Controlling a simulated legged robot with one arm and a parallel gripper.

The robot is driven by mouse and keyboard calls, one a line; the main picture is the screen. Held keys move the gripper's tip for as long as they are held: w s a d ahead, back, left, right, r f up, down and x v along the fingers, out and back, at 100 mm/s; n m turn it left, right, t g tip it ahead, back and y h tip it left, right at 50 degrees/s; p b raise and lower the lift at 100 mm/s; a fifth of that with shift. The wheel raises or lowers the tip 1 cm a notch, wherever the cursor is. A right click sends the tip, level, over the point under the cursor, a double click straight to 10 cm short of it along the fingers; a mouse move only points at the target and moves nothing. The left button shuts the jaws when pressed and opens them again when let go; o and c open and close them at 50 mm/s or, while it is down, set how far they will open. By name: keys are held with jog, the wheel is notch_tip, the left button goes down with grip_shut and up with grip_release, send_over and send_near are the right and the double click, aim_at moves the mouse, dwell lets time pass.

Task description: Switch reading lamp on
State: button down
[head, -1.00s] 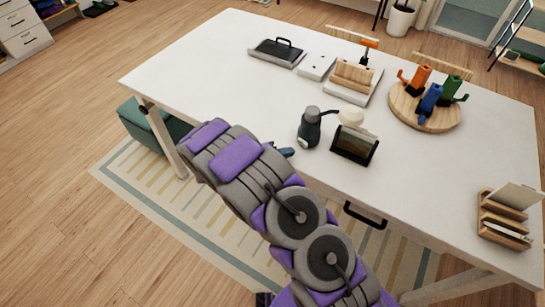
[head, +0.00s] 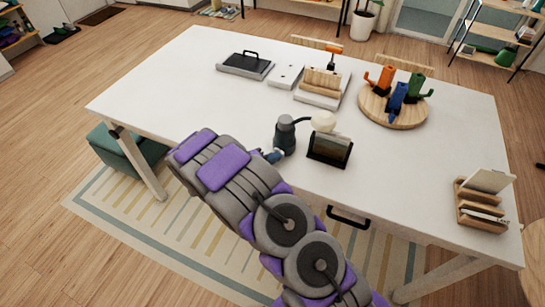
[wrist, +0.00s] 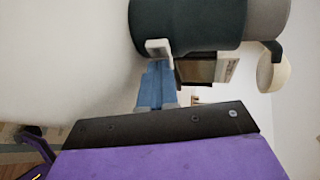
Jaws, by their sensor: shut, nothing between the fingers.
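The reading lamp (head: 285,136) stands upright near the front edge of the white table, with a dark body and a cream shade (head: 323,121) on a short arm. In the wrist view its dark body (wrist: 188,24) lies sideways across the top, with the shade (wrist: 273,74) at the right. A pale switch-like tab (wrist: 158,47) sticks out from the body's side. My gripper (head: 274,155) is at the lamp's near side. Its blue fingers (wrist: 158,68) are shut and empty, with tips at the tab; I cannot tell if they press it. Whether the lamp is lit is unclear.
A framed picture (head: 330,149) stands close right of the lamp. A round wooden board (head: 393,119) with colored holders, a white tray (head: 315,101) and a wooden letter rack (head: 472,208) are also on the table (head: 195,105). The table's left part is clear.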

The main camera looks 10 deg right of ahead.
jog(key=shift+w+d+r+p, duration=0.15)
jog(key=shift+r+p, duration=0.15)
jog(key=shift+p, duration=0.6)
jog(key=shift+d+n+t+y+p, duration=0.25)
jog(key=shift+n+t+p, duration=0.3)
jog(key=shift+p, duration=0.5)
jog(key=shift+s+d+f+n+t+y, duration=0.2)
jog(key=shift+f+n+t+y, duration=0.15)
jog(key=shift+n+t+y, duration=0.35)
jog(key=shift+d+n+t+y, duration=0.1)
jog(key=shift+n+t+y, duration=0.25)
jog(key=shift+n+t, duration=0.35)
jog(key=shift+w+a, duration=0.5)
jog(key=shift+a, duration=0.05)
